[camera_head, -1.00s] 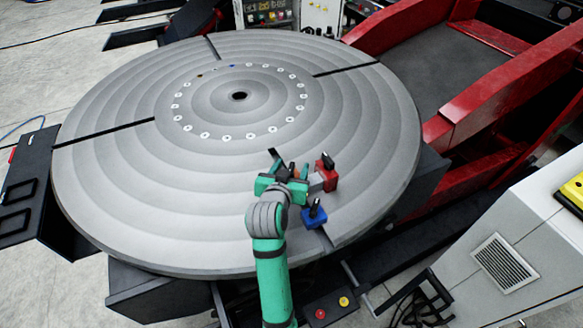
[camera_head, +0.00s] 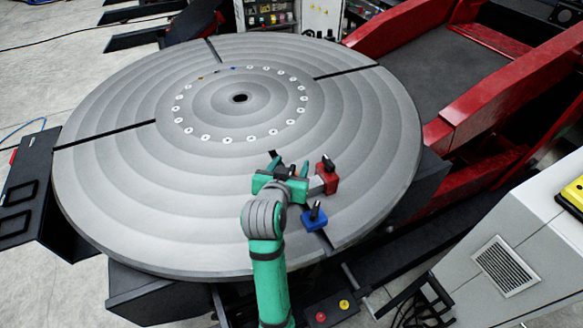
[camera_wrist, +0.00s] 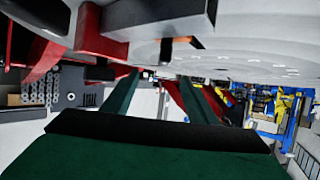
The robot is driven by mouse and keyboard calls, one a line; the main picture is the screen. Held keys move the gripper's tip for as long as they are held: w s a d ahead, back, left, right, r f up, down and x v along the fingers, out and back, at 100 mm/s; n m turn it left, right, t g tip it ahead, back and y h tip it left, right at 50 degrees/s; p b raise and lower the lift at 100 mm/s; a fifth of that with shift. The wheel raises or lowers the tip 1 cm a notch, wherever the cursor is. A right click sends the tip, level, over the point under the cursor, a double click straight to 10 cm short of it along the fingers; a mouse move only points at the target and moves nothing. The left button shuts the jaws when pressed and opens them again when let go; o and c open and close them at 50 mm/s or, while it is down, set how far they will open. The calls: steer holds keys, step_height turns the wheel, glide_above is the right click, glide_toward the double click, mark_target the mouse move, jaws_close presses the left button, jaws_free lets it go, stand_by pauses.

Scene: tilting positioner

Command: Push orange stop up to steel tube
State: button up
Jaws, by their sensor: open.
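My gripper (camera_head: 289,166) is low over the round plate's near right part, its green fingers apart with nothing seen between them. In the wrist view the fingers (camera_wrist: 158,80) point away under a grey bar (camera_wrist: 165,14), which looks like the steel tube. The tube also shows in the head view (camera_head: 316,185), between my gripper and a red block (camera_head: 327,180). A small orange patch (camera_wrist: 196,42), likely the orange stop, shows beside a dark upright piece near the tube in the wrist view. The rest of the stop is hidden. I cannot tell whether stop and tube touch.
A blue block (camera_head: 314,218) with a dark knob stands on the plate (camera_head: 120,190), close to my wrist on the right. Dark slots cross the plate. A red frame (camera_head: 480,110) stands to the right, and a grey cabinet (camera_head: 510,235) nearer.

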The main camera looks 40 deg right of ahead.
steer(key=shift+s+a+r, duration=0.15)
steer(key=shift+a+r, duration=0.05)
steer(key=shift+r, duration=0.4)
steer(key=shift+s+a+r, duration=0.1)
steer(key=shift+a+r, duration=0.05)
steer(key=shift+r, duration=0.4)
steer(key=shift+s+a+r, duration=0.15)
steer(key=shift+a+r, duration=0.05)
steer(key=shift+r, duration=0.4)
steer(key=shift+d, duration=0.1)
